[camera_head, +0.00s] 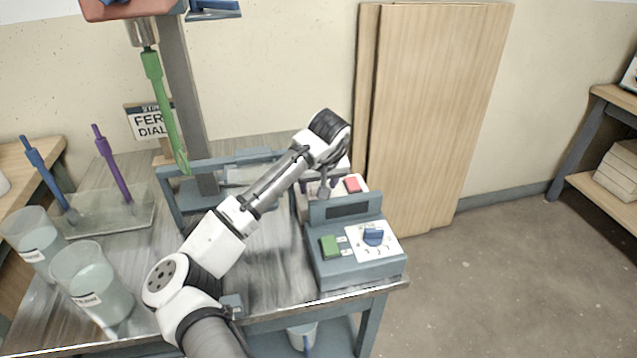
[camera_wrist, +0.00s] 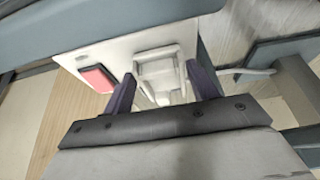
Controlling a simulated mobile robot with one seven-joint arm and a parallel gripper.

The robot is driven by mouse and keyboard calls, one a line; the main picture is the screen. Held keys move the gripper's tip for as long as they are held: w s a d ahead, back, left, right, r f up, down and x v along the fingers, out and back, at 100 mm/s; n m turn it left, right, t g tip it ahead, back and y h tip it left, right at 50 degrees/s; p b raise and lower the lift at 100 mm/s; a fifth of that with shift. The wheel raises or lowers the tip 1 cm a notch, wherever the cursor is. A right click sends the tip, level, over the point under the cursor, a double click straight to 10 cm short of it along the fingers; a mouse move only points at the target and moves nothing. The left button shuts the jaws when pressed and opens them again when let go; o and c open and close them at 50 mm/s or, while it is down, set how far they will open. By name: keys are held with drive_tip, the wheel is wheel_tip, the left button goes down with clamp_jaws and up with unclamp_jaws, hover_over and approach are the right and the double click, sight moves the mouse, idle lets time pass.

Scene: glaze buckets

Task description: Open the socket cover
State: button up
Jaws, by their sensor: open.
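The white socket with its cover (camera_wrist: 162,72) shows in the wrist view on a pale panel, beside a red button (camera_wrist: 97,77). I cannot tell how far the cover is raised. My gripper (camera_wrist: 163,84) is open, with one dark finger on each side of the socket and a gap between. I cannot tell whether a finger touches it. In the camera_head view my gripper (camera_head: 325,188) points down behind the grey control box (camera_head: 345,268), by the red button (camera_head: 353,185). My wrist hides most of the socket there.
The control box has a green button (camera_head: 329,246) and a blue knob (camera_head: 373,237). Two clear buckets (camera_head: 90,285) stand at the table's left front. A green stirrer (camera_head: 162,105) hangs from the stand, and a purple one (camera_head: 112,165) stands in a clear tray (camera_head: 140,213).

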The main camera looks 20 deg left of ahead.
drive_tip(key=shift+c, duration=0.5)
clamp_jaws()
